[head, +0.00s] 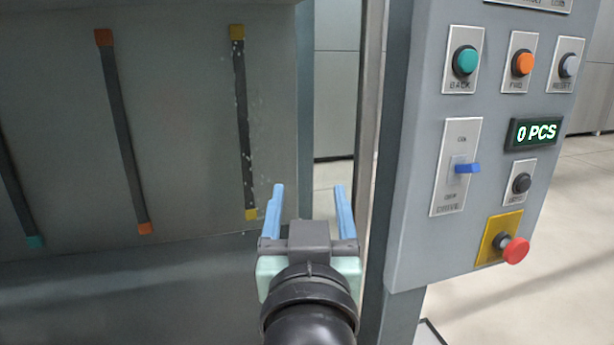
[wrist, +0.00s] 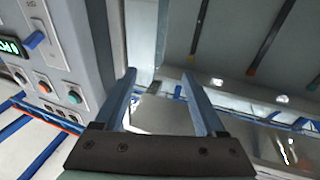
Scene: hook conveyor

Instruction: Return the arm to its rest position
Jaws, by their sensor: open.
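My gripper (head: 309,205) is in the lower middle of the head view, with its two blue fingers spread apart and nothing between them. It also shows in the wrist view (wrist: 158,90), open and empty. It is in front of the gap between the dark panel and the control box, touching neither as far as I can see. My arm runs down out of the bottom of the head view.
A grey control box (head: 420,240) stands on the right, with coloured buttons, a blue-handled lever (head: 467,169), a "0 PCS" display (head: 534,133) and a red mushroom button (head: 515,250). A dark panel (head: 185,120) with hanging strips fills the left. Floor shows at right.

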